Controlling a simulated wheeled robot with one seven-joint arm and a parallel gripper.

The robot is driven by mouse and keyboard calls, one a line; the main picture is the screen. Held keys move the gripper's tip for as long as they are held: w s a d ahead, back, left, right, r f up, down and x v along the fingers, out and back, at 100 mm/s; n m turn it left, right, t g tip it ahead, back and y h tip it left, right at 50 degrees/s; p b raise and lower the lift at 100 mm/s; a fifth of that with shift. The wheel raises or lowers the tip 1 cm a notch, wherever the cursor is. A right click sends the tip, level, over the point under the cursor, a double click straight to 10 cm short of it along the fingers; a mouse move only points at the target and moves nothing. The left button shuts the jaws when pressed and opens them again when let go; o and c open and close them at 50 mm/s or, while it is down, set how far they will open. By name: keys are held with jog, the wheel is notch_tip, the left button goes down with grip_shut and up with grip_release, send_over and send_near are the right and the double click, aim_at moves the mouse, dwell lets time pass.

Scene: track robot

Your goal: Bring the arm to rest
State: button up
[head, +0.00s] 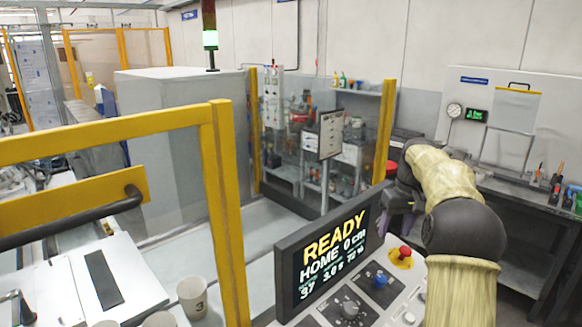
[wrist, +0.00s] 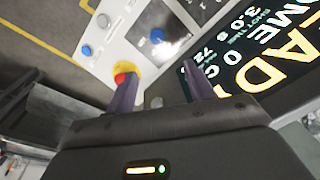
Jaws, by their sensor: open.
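My arm (head: 445,185) is at the right of the head view, bent over the right side of the control panel (head: 375,300). My gripper (wrist: 160,85) shows in the wrist view with its two dark purple fingers apart and nothing between them. It points down over the panel. A red button on a yellow base (wrist: 123,76) shows beside the left finger, partly hidden by it. The screen (head: 335,245) reads READY and HOME 0 cm. In the head view the gripper is mostly hidden behind my arm.
A yellow-framed guard (head: 222,200) stands left of the screen. White cups (head: 192,295) stand on a pale surface at the lower left. A workbench (head: 525,200) with tools runs along the right wall. Grey floor lies behind the screen.

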jog(key=s+a+f, duration=0.6)
jog(key=s+a, duration=0.2)
jog(key=a, duration=0.3)
jog(key=s+a+f, duration=0.2)
jog(key=s, duration=0.4)
jog(key=s+a+f+t, duration=0.1)
jog(key=s+a+f, duration=0.2)
jog(key=s, duration=0.3)
jog(key=s+a+f+t+h, duration=0.1)
jog(key=s+a+f, duration=0.1)
jog(key=s, duration=0.4)
jog(key=shift+s+a+f+m, duration=0.15)
jog(key=shift+s+f+m, duration=0.05)
jog(key=shift+s+m, duration=0.2)
jog(key=shift+w, duration=0.1)
jog(key=shift+c, duration=0.4)
